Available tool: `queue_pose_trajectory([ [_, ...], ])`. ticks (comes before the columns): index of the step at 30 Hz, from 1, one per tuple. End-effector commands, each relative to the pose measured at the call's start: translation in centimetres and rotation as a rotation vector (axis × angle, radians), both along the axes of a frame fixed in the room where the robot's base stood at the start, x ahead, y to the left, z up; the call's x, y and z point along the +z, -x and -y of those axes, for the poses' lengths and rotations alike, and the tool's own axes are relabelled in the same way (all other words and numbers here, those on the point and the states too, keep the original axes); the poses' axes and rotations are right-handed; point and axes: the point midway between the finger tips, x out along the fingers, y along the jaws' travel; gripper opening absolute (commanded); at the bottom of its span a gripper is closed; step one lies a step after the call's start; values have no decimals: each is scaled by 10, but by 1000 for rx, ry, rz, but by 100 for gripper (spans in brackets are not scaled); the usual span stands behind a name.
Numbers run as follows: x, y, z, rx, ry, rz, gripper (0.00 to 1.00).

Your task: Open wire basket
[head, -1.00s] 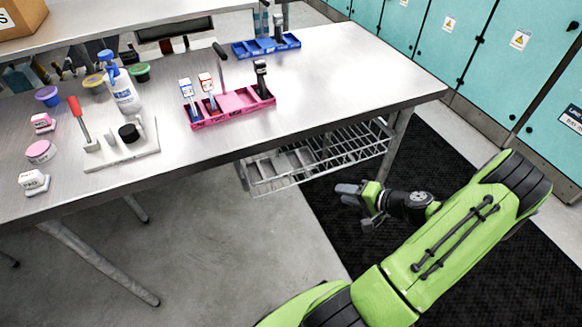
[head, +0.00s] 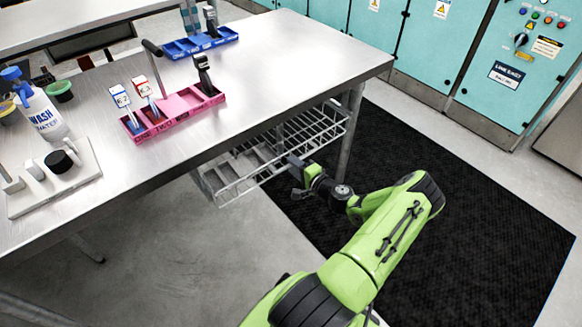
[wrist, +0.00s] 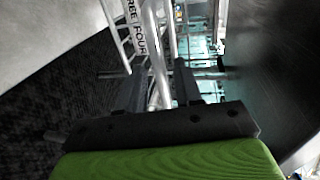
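The wire basket (head: 238,187) hangs under the front edge of the steel table, with part of its wire front and inner dividers showing beyond that edge. My gripper (head: 294,166) is at the basket's front, towards its right half. In the wrist view, my gripper's two dark fingers (wrist: 160,80) stand apart, and light wire bars of the basket (wrist: 157,50) run up between them. I cannot tell whether either finger touches the wire. A strip on the basket reads "FOUR" and part of another word. The finger tips are partly dark and hard to make out.
The steel table (head: 290,65) carries a pink tray (head: 180,115), a blue tray (head: 200,43), a wash bottle (head: 42,112) and a white board (head: 60,185). A table leg (head: 350,140) stands right of the basket. A black mat (head: 470,215) covers clear floor to the right.

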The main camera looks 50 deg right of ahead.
Motion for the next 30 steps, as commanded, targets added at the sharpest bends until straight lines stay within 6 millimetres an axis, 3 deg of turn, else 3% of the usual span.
queue_pose_trajectory([
  [4, -4, -17, 4, -1, 0, 0, 35],
  [12, -4, -19, 5, -1, -2, 0, 35],
  [19, -4, -19, 4, 0, -1, -1, 1],
  [30, -4, -17, 4, 0, -1, -2, 0],
])
